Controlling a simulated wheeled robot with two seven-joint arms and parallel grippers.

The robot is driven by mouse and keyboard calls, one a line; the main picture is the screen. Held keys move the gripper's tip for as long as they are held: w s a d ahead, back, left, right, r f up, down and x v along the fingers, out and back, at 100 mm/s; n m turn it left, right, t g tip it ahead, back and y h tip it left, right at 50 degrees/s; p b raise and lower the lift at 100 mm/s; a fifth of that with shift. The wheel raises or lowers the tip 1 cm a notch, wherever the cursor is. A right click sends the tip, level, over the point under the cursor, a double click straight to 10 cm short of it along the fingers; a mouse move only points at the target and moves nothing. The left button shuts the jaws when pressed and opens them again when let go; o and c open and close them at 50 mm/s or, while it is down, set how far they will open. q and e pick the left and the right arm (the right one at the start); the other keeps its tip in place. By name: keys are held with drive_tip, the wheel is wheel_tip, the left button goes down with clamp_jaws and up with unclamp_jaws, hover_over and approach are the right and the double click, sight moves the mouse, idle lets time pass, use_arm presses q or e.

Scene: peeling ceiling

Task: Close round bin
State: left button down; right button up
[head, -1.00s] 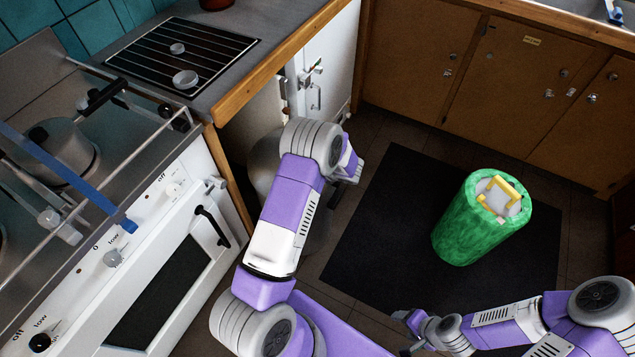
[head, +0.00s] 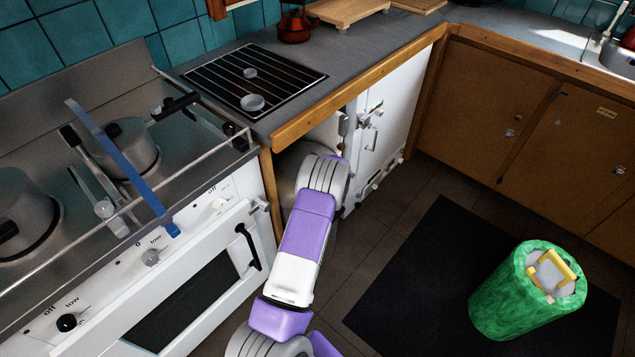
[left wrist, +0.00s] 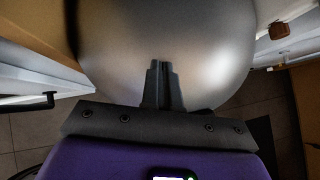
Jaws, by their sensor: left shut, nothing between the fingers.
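A rounded grey metal body, likely the round bin (head: 289,172), stands under the counter between the stove and the white cabinet, mostly hidden behind my left arm. Its smooth silver surface (left wrist: 205,50) fills the upper middle of the left wrist view. Whether its lid is open cannot be told. My left gripper (left wrist: 163,66) is shut and empty, its fingertips in front of this surface; contact cannot be told. In the head view the left fingers are hidden behind my arm. My right gripper is not in view.
A green cylinder with a yellow handle (head: 510,300) stands on a black mat (head: 425,275) at right. The white stove (head: 190,290) is at left, with pots on top. The white cabinet (head: 385,130) and counter edge (head: 350,90) bound the bin's space.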

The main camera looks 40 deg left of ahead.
use_arm(q)
drive_tip(key=shift+d, duration=0.15)
drive_tip(key=shift+d+f, duration=0.1)
drive_tip(key=shift+d, duration=0.15)
drive_tip(key=d, duration=0.1)
drive_tip(key=d+b, duration=0.1)
drive_tip(key=d, duration=0.1)
drive_tip(key=shift+s, duration=0.25)
drive_tip(key=p+v, duration=0.2)
drive_tip(key=v, duration=0.8)
drive_tip(key=shift+s+p, duration=0.25)
drive_tip(key=shift+p, duration=0.1)
